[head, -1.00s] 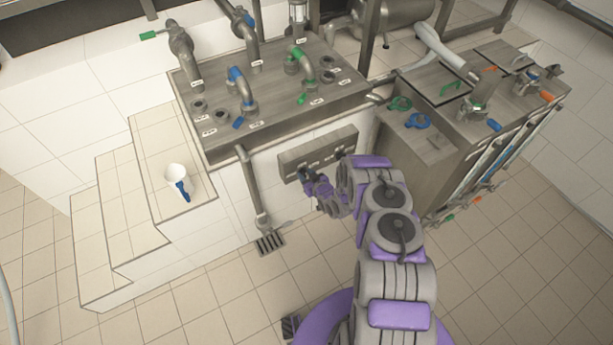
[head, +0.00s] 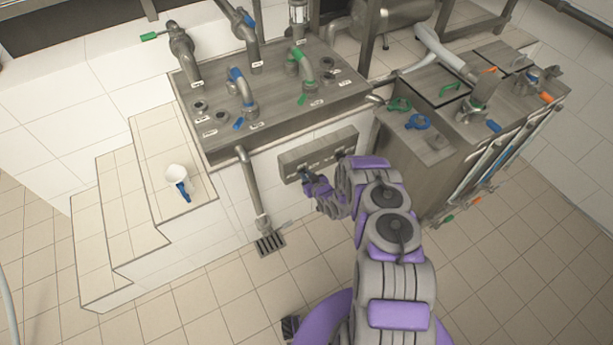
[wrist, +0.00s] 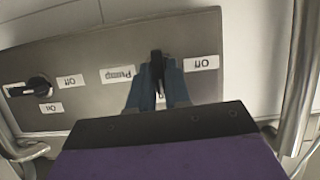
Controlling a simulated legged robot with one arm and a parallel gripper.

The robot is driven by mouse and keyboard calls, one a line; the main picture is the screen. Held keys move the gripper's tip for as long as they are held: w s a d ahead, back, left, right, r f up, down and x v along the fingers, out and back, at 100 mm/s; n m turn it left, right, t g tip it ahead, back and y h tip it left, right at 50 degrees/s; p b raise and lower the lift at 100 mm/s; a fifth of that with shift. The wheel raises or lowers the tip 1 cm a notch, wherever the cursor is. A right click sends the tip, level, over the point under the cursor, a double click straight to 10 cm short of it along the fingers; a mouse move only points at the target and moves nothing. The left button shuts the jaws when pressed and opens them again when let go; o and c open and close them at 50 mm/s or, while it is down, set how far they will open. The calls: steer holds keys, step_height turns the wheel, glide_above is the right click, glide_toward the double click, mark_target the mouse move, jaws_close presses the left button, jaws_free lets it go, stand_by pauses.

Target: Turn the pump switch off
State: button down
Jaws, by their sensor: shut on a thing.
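The grey switch box (head: 318,151) is mounted on the white wall below the metal bench. In the wrist view its face (wrist: 95,48) appears upside down, with a "Pump" label (wrist: 117,75) and an "Off" label (wrist: 201,63) on either side of the dark pump switch (wrist: 157,62). My gripper (wrist: 157,74) is shut on this switch, one finger on each side. The switch stands about upright in the wrist view; its lower part is hidden by the fingers. In the head view my gripper (head: 309,180) is at the box's lower edge and hides the switch.
A second black switch (wrist: 38,88) sits at the left of the wrist view. A metal pipe (wrist: 300,75) runs close on the right. Metal tanks (head: 430,160) stand right of the box.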

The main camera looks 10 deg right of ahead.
steer(key=shift+r, duration=0.1)
steer(key=shift+s+a+f+n+t+h+b, duration=0.15)
steer(key=shift+n+t+h+b, duration=0.5)
steer(key=shift+n, duration=1.35)
steer(key=shift+a+f+n+t+h+b, duration=0.25)
steer(key=shift+n+t+h, duration=0.75)
steer(key=shift+n, duration=1)
steer(key=shift+s+a+f+n+t+h+b, duration=0.15)
steer(key=shift+n+t+h+b, duration=0.6)
steer(key=shift+n, duration=1.25)
steer(key=shift+w+p, duration=0.1)
steer(key=shift+p, duration=0.2)
steer(key=c, duration=1.2)
jaws_free()
steer(key=shift+o, duration=0.2)
